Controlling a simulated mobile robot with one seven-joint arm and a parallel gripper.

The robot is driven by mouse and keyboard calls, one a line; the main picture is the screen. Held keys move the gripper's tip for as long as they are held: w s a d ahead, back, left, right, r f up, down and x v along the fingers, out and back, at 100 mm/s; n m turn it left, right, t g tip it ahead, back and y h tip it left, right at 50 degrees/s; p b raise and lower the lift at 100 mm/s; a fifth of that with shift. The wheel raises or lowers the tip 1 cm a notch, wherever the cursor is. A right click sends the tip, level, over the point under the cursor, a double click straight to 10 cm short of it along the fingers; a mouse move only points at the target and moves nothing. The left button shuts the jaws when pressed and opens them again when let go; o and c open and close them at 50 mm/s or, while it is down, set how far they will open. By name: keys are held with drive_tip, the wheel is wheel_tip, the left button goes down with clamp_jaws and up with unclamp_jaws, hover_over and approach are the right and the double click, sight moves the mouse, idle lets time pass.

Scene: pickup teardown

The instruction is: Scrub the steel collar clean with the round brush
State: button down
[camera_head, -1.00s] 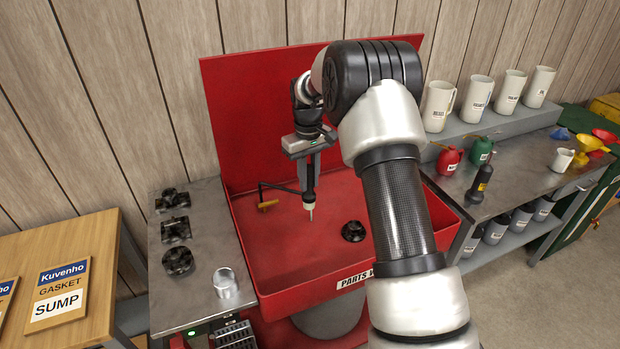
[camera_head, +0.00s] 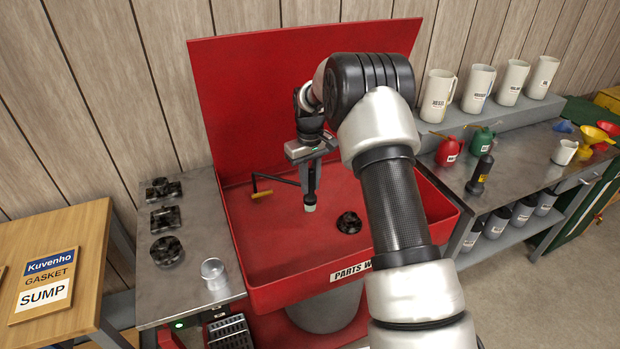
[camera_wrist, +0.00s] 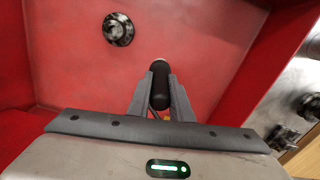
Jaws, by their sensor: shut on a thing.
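My gripper (camera_head: 310,186) is over the red wash basin (camera_head: 275,270), shut on the round brush (camera_head: 311,202). The brush has a dark handle and a pale lower end and points down. In the wrist view its dark handle (camera_wrist: 160,88) stands between both fingers; its bristles are hidden. A dark, grimy round part with a raised hub, apparently the steel collar (camera_head: 349,222), lies on the basin floor to the right of the brush. It also shows in the wrist view (camera_wrist: 118,29), apart from the gripper. I cannot tell whether the brush touches the basin floor.
Several dark parts, including one round part (camera_head: 166,251), and a shiny cup (camera_head: 213,270) stand on the left bench. The right bench (camera_head: 520,160) holds cans and funnels. The basin's front floor is clear.

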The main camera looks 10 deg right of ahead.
sight(310, 203)
drive_tip(key=shift+f+b, duration=2.2)
drive_tip(key=shift+f, duration=2)
drive_tip(key=shift+r, duration=0.1)
drive_tip(key=shift+r+p, duration=2.7)
drive_tip(key=shift+r, duration=2.3)
